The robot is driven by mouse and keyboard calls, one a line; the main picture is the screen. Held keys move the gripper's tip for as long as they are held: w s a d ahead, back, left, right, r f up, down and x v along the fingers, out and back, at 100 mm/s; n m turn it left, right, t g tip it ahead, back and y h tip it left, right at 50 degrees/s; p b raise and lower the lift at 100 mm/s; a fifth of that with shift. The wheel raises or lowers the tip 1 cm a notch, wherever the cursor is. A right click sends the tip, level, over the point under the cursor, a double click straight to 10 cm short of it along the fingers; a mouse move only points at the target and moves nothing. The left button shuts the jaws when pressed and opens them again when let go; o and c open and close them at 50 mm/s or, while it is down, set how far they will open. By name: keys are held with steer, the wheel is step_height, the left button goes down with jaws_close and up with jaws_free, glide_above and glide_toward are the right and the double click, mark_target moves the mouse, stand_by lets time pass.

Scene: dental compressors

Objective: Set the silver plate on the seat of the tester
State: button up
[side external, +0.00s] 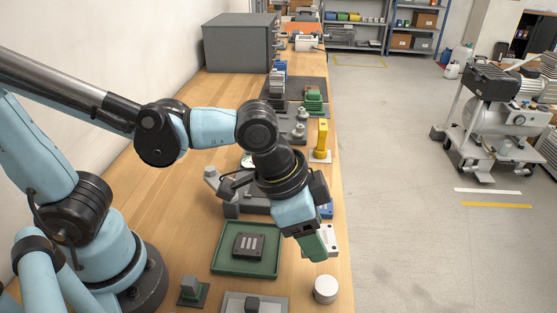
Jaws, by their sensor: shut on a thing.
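My gripper (313,248) hangs low over the front right part of the bench, fingers pointing down. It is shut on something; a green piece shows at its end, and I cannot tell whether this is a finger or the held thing. I cannot make out a silver plate in its jaws. A grey device with a lever arm (228,196), possibly the tester, stands behind and left of my gripper. My arm hides part of it, and I cannot make out its seat.
A green tray (217,264) holding a dark slotted block (248,246) lies left of my gripper. A pale plate with dark holes (330,238) is partly hidden by my gripper. A yellow tool (322,140) stands farther back.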

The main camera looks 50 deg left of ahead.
steer(key=w+a+n+t+y, duration=0.1)
steer(key=w+a+n+y, duration=0.3)
steer(key=a+n, duration=0.65)
steer(key=n+g+y, duration=0.1)
steer(key=n+y, duration=0.1)
steer(key=n, duration=0.4)
glide_above(262, 192)
steer(key=shift+a+f, duration=0.15)
steer(key=shift+f, duration=2.6)
steer(key=shift+f, duration=1.05)
steer(key=o, duration=1.4)
steer(key=shift+r, duration=0.15)
